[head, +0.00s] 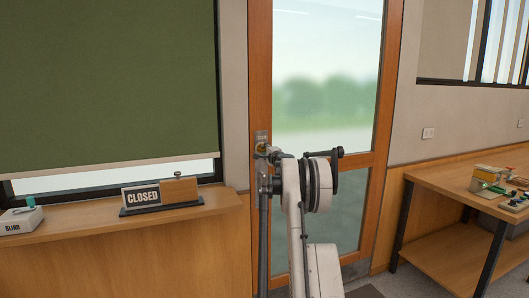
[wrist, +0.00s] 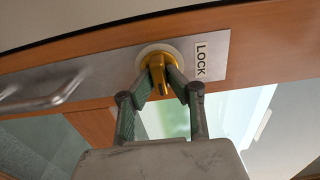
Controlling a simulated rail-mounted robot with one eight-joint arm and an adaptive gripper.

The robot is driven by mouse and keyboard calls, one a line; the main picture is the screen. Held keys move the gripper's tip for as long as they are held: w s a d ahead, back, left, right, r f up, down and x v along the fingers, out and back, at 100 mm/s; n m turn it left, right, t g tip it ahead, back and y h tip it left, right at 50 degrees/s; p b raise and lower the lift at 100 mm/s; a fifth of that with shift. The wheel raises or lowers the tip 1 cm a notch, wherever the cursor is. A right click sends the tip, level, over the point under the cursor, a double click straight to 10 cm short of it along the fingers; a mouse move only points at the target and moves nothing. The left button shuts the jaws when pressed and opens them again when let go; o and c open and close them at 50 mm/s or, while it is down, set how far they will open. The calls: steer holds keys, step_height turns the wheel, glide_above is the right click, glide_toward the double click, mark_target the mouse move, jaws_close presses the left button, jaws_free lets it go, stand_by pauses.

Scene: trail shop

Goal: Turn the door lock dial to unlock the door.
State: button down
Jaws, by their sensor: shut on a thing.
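The brass door lock dial (wrist: 157,65) sits on a round white base on a metal plate (wrist: 85,84) in the wrist view, beside a label reading LOCK (wrist: 201,60). My gripper (wrist: 160,74) is shut on the dial, with one finger on each side of it. In the head view the dial (head: 262,147) is a small brass spot on the plate at the door's left edge, partly hidden by my arm. The wood-framed glass door (head: 389,80) is closed.
A door handle (wrist: 50,98) is on the same plate. Left of the door, a CLOSED sign (head: 141,196) and a BLIND switch box (head: 20,221) stand on a wooden ledge (head: 120,222). A workbench (head: 440,185) with tools stands at right.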

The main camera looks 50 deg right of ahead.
stand_by(0.3)
steer(key=c, duration=1.7)
jaws_free()
steer(key=shift+s, duration=0.1)
steer(key=v, duration=1.2)
